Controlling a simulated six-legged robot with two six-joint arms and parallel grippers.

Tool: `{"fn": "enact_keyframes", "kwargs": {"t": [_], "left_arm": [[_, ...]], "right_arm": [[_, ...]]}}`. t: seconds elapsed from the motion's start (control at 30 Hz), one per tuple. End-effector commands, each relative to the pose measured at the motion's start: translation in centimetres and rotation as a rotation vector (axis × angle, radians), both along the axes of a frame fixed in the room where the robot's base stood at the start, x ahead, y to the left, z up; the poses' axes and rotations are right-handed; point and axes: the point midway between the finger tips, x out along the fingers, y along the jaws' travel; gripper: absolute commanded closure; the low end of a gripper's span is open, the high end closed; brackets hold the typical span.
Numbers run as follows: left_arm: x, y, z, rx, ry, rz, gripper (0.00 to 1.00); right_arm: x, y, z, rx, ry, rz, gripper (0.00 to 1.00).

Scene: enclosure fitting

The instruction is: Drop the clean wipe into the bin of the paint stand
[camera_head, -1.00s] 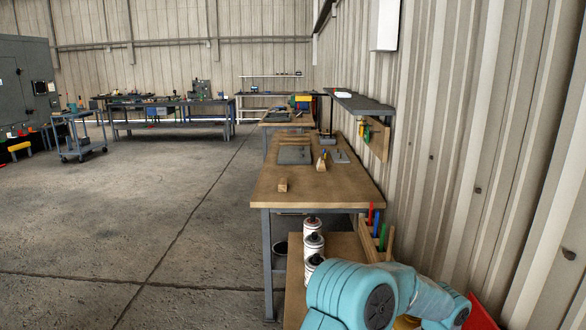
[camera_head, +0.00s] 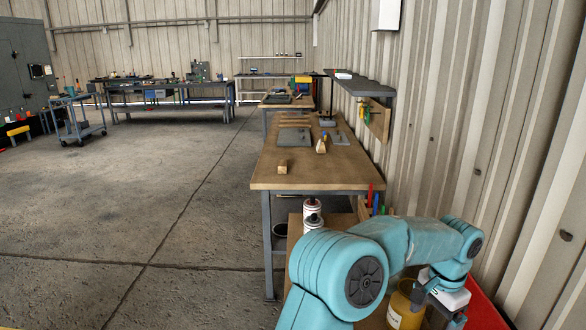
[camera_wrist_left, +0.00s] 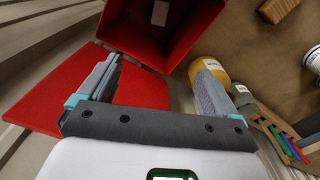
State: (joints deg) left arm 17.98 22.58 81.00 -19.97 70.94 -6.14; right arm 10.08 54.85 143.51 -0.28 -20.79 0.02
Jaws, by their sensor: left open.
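The red bin (camera_wrist_left: 168,32) is open at the top of the left wrist view. A small pale rectangle (camera_wrist_left: 160,12) shows inside it. It looks like the wipe, but I cannot be sure. The bin's red side also shows at the lower right of the head view (camera_head: 484,311). My left gripper (camera_wrist_left: 162,78) is open with nothing between its fingers, just beside the bin's opening. A flat red panel (camera_wrist_left: 135,88) lies behind the fingers. In the head view the left gripper (camera_head: 440,306) is partly hidden at the bottom. My right gripper is out of view.
A yellow jar (camera_head: 403,307) stands close to the left gripper, and it shows beside a finger in the wrist view (camera_wrist_left: 209,69). The wooden workbench (camera_head: 325,172) lies ahead. The ribbed wall (camera_head: 500,140) is close on the right.

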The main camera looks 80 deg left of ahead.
Motion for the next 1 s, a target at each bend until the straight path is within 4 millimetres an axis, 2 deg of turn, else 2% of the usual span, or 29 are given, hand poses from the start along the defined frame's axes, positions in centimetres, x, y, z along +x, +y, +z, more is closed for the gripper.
{"fn": "enact_keyframes", "kwargs": {"t": [0.03,0.1,0.3,1.0], "left_arm": [[0.1,0.0,1.3,0.002,-0.005,0.0,0.08],[0.1,0.0,2.7,0.001,-0.003,0.0,0.08],[0.0,0.0,5.1,0.0,-0.001,-0.001,0.08],[0.0,0.0,5.4,0.0,0.001,0.0,0.08]], "right_arm": [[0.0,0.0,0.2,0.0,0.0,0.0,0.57],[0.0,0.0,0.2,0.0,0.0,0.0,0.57],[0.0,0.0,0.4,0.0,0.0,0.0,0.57],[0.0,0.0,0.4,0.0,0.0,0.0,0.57]]}}
